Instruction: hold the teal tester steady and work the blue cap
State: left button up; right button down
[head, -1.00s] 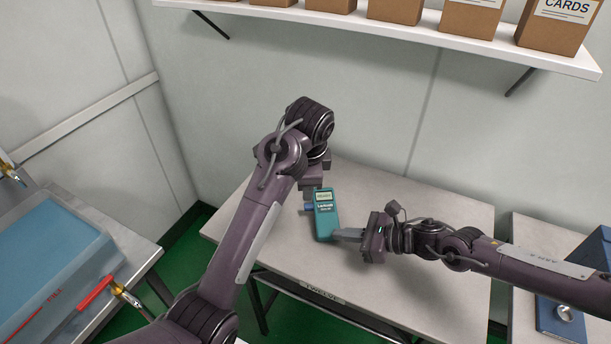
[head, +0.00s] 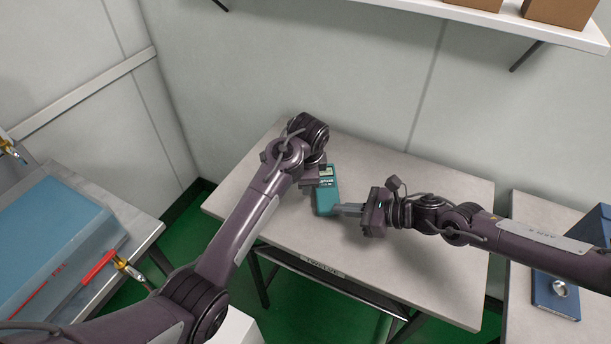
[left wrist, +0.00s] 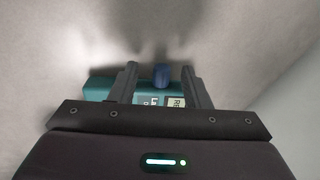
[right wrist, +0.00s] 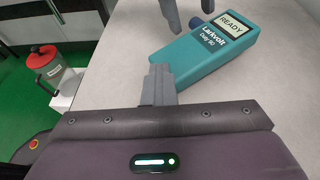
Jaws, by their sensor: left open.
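The teal tester (head: 326,200) lies on the table, its screen reading READY in the right wrist view (right wrist: 205,50). Its blue cap (left wrist: 161,75) sticks out from one side; my left arm hides it in the head view. My left gripper (left wrist: 160,75) is open, with one finger on each side of the cap and a gap visible on both sides. It is at the tester's left in the head view (head: 317,184). My right gripper (right wrist: 160,70) is shut, its fingertips at the tester's lower end; touching cannot be told for sure. It shows in the head view (head: 342,209).
The grey table (head: 420,280) is clear around the tester. A shelf with brown boxes (head: 560,12) is above. A red-lidded container (right wrist: 50,70) shows in the right wrist view.

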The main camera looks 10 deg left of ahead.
pick_arm(q)
jog(key=shift+f, duration=0.1)
grip_shut()
dwell(0.3)
dwell(1.4)
